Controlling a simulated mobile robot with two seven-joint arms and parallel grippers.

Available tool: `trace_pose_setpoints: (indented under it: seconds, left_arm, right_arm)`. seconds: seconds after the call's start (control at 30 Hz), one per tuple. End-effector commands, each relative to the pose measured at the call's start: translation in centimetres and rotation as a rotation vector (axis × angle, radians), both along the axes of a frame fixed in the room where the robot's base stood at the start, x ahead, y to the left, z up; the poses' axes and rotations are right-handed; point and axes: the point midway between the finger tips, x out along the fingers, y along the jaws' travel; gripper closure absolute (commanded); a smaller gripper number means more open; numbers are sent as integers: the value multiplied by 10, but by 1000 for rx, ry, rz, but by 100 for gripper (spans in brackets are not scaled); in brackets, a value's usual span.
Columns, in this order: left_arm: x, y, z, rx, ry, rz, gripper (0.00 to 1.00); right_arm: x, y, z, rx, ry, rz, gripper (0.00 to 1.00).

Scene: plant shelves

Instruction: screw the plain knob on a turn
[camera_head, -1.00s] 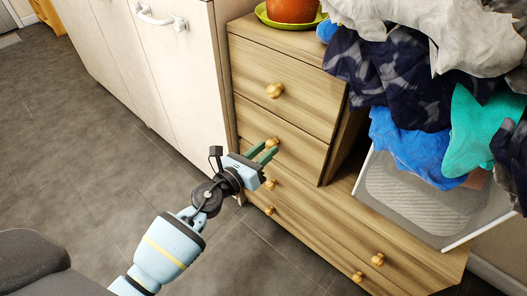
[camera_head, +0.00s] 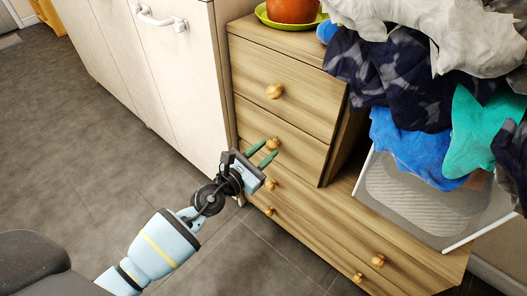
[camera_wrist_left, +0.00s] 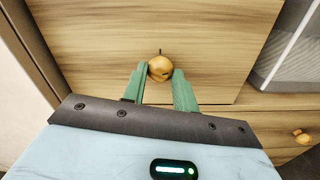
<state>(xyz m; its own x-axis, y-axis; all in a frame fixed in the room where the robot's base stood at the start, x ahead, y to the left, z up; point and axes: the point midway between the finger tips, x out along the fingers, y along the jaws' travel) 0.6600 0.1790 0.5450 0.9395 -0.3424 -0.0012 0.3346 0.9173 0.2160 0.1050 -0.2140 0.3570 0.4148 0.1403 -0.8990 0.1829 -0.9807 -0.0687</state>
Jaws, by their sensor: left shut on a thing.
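The wooden dresser (camera_head: 285,62) has round wooden knobs on its drawers. My left gripper (camera_head: 264,152) is at the second drawer from the top, its green fingers on either side of that drawer's plain knob (camera_head: 273,143). In the left wrist view the knob (camera_wrist_left: 160,68) sits between the two fingertips (camera_wrist_left: 159,79), against the drawer front, with a small dark mark above it. The gripper is shut on this knob. My right gripper is in neither view.
Other knobs are on the top drawer (camera_head: 275,91) and the lower drawers (camera_head: 378,260). A white basket (camera_head: 405,200) heaped with clothes (camera_head: 400,80) stands at the right. A potted plant's saucer (camera_head: 262,14) is on top. The floor (camera_head: 100,180) at left is clear.

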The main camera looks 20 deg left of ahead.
Motion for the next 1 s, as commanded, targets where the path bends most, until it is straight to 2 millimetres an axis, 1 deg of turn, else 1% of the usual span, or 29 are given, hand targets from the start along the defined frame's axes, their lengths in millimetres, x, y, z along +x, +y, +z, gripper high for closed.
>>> trace_pose_setpoints:
  seconds: [0.17,0.37,0.67,0.83,0.9,1.0]
  left_arm:
    - [1,0,1,7,-5,1,100]
    - [0,0,1,206,-75,0,100]
    - [0,0,0,240,-87,0,100]
    - [0,0,2,408,-150,-1,100]
    - [1,0,2,446,-164,1,100]
    - [0,0,1,457,-168,1,100]
  right_arm:
    - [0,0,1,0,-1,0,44]
    - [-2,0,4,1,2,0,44]
    - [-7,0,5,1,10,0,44]
    - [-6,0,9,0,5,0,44]
    - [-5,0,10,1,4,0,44]
    - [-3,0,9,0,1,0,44]
